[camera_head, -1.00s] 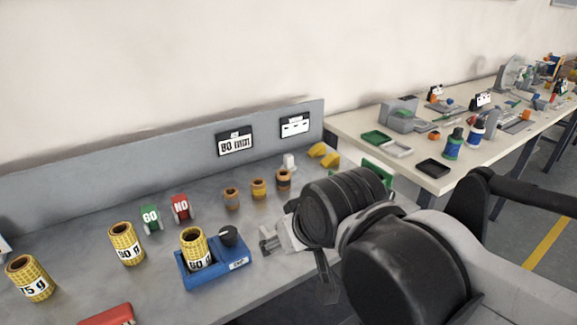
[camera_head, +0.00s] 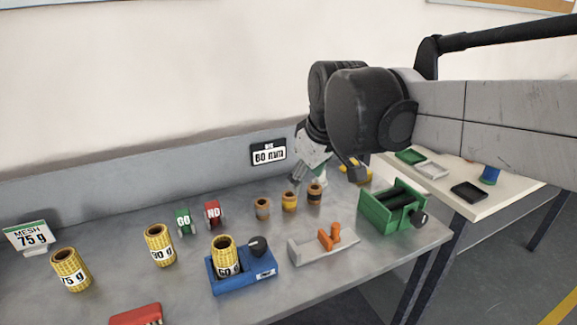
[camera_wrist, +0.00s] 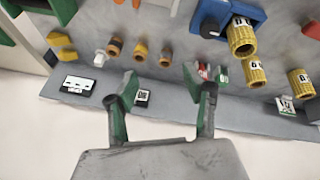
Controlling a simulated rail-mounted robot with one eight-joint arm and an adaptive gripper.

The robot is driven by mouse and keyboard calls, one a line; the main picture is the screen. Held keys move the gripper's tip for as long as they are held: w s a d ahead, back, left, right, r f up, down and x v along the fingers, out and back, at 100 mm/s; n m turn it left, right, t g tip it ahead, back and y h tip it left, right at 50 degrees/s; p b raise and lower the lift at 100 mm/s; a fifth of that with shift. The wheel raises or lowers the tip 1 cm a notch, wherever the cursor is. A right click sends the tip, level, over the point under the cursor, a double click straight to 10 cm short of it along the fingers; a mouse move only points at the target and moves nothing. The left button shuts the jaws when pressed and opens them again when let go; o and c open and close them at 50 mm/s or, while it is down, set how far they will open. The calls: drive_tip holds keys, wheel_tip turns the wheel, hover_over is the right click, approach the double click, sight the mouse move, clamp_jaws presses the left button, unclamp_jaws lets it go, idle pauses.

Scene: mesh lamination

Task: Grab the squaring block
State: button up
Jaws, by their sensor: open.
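No label marks the squaring block, so I cannot tell for certain which piece it is. A small white block (camera_wrist: 102,57) stands near the back wall, between the yellow pieces (camera_wrist: 60,40) and a row of small rolls (camera_wrist: 140,50). In the head view it is mostly hidden by my gripper. My gripper (camera_wrist: 170,80) is open and empty, its two fingers wide apart over the back of the bench. In the head view my gripper (camera_head: 328,175) is by the back wall, behind the small rolls. A grey fixture with an orange clamp (camera_head: 322,246) sits nearer the front.
A green roller device (camera_head: 392,208) stands at the bench's right end. A blue stand (camera_head: 242,274) holds a yellow mesh roll. Green and red tags (camera_head: 213,213) and more mesh rolls (camera_head: 160,245) are to the left. A sign (camera_head: 268,152) is on the back wall.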

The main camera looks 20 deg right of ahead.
drive_tip(key=w+d+f+n+g+p, duration=0.2)
drive_tip(key=w+d+n, duration=0.45)
drive_tip(key=w, duration=0.75)
drive_tip(key=w+d+f+n+g+p, duration=0.1)
drive_tip(key=w+d+n+g, duration=0.15)
drive_tip(key=w+d, duration=0.85)
drive_tip(key=w+d+f+n+y+p, duration=0.1)
drive_tip(key=w+d+f+n+y, duration=0.1)
drive_tip(key=w+d+f+n, duration=0.5)
drive_tip(key=a+f, duration=0.1)
drive_tip(key=f, duration=0.4)
drive_tip(key=a+f+m, duration=0.1)
drive_tip(key=f, duration=0.4)
drive_tip(key=a+f+m, duration=0.1)
drive_tip(key=f, duration=0.4)
drive_tip(key=shift+w+a+g, duration=0.25)
drive_tip(key=shift+w+a, duration=0.1)
drive_tip(key=shift+r, duration=0.1)
clamp_jaws()
